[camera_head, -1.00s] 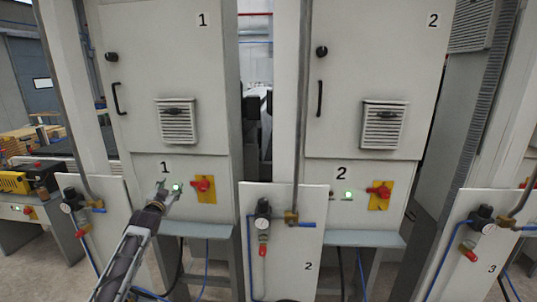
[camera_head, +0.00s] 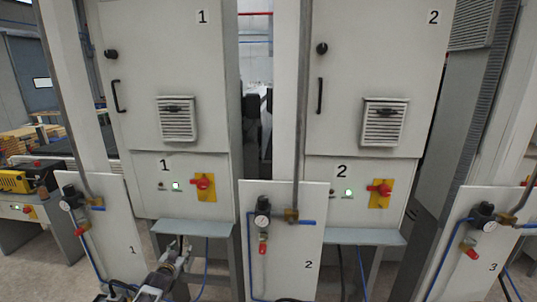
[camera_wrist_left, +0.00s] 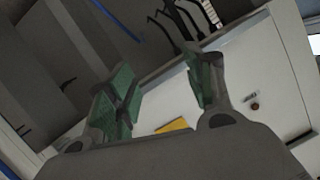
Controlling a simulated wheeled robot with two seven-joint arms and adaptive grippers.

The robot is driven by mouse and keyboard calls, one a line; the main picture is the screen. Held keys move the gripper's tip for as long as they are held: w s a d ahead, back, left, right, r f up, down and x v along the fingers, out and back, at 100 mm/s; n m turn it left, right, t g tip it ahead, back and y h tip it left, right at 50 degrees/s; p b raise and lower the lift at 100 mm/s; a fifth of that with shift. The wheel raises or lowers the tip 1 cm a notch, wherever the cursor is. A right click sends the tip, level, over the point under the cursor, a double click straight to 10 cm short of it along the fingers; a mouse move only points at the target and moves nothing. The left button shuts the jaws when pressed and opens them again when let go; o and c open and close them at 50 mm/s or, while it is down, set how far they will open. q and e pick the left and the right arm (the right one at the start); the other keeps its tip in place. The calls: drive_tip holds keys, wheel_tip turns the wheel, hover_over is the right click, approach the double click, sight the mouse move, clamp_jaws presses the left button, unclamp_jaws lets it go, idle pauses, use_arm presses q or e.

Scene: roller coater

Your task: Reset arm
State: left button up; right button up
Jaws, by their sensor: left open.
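My left gripper (camera_head: 178,247) is low in the head view, in front of and below the shelf of cabinet 1. In the left wrist view its two green-padded fingers (camera_wrist_left: 165,95) stand apart with nothing between them. Cabinet 1 (camera_head: 165,60) has a lit green button (camera_head: 176,186) and a red switch on a yellow plate (camera_head: 203,186). The gripper is apart from both. My right gripper is not in view.
Cabinet 2 (camera_head: 360,60) stands to the right with its own red switch (camera_head: 380,191). White panels with gauges and blue hoses stand in front, panel 1 (camera_head: 118,235) left of my arm and panel 2 (camera_head: 290,240) to the right. A shelf (camera_head: 192,228) juts out above the gripper.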

use_arm(q)
drive_tip(key=s+d+f+g+b, duration=0.1)
drive_tip(key=s+d+f+g, duration=0.1)
drive_tip(key=s+f, duration=0.9)
drive_tip(key=s+d+f+g, duration=0.1)
drive_tip(key=s+f+g, duration=0.2)
drive_tip(key=s+f, duration=0.8)
drive_tip(key=s+d+f+g+b, duration=0.15)
drive_tip(key=s+f, duration=0.55)
drive_tip(key=f, duration=0.8)
drive_tip(key=s+d+f+g, duration=0.2)
drive_tip(key=s+f, duration=0.3)
drive_tip(key=s, duration=0.9)
drive_tip(key=s+d+f+g, duration=0.2)
drive_tip(key=s+f, duration=0.4)
drive_tip(key=s, duration=0.8)
drive_tip(key=s+d+f+g+h, duration=0.1)
drive_tip(key=s+f, duration=0.5)
drive_tip(key=s, duration=0.8)
drive_tip(key=shift+d+g, duration=0.8)
drive_tip(key=shift+g, duration=0.25)
drive_tip(key=shift+f, duration=0.1)
